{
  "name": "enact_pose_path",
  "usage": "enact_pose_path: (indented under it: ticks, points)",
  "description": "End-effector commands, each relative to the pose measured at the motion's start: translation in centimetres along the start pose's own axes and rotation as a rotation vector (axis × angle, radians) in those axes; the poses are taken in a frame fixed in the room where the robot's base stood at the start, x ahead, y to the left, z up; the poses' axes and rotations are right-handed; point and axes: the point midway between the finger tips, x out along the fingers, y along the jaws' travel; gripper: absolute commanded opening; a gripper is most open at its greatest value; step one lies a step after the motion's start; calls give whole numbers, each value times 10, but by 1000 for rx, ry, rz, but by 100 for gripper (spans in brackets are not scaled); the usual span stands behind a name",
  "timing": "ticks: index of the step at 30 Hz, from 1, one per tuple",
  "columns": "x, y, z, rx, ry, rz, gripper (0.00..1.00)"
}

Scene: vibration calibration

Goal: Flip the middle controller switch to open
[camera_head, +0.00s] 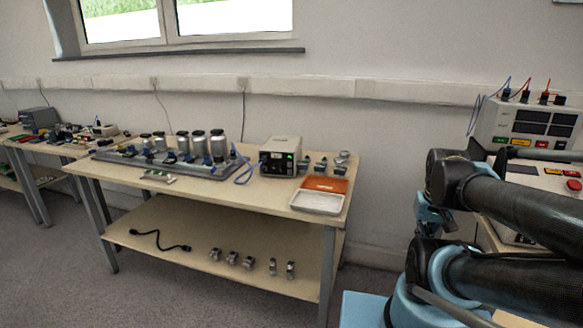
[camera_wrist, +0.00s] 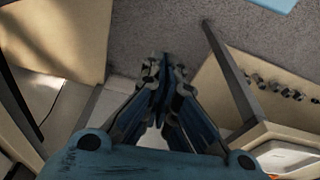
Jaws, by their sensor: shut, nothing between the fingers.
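A larger light-grey panel unit (camera_head: 528,122) with dark displays, coloured buttons and plugged leads stands at the far right. Which switch is the middle one, and its position, is too small to tell. My gripper (camera_wrist: 163,72) is shut and empty in the wrist view, pointing at the floor beside a table. It is apart from both units, and no switch shows in the wrist view.
The middle table (camera_head: 105,176) holds a grey rig (camera_head: 217,174) with several metal cylinders, an orange tray (camera_head: 325,184) and a white tray (camera_head: 316,203). Metal parts and a black cable lie on its lower shelf (camera_head: 215,232). Open floor (camera_head: 60,275) lies in front.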

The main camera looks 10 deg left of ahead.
Motion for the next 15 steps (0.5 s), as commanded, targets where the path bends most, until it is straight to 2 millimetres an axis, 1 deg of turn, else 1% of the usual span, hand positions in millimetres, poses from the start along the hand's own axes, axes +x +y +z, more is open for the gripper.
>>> enact_pose_path:
  ticks: [9, 11, 13, 15]
  points:
    - [0, 0, 0, -1, 0, 0, 0]
    - [-6, -1, 6, -15, 11, 2, 0]
    - [-10, -2, 2, -58, 14, 6, 0]
    - [-15, -4, -9, -137, 17, 16, 0]
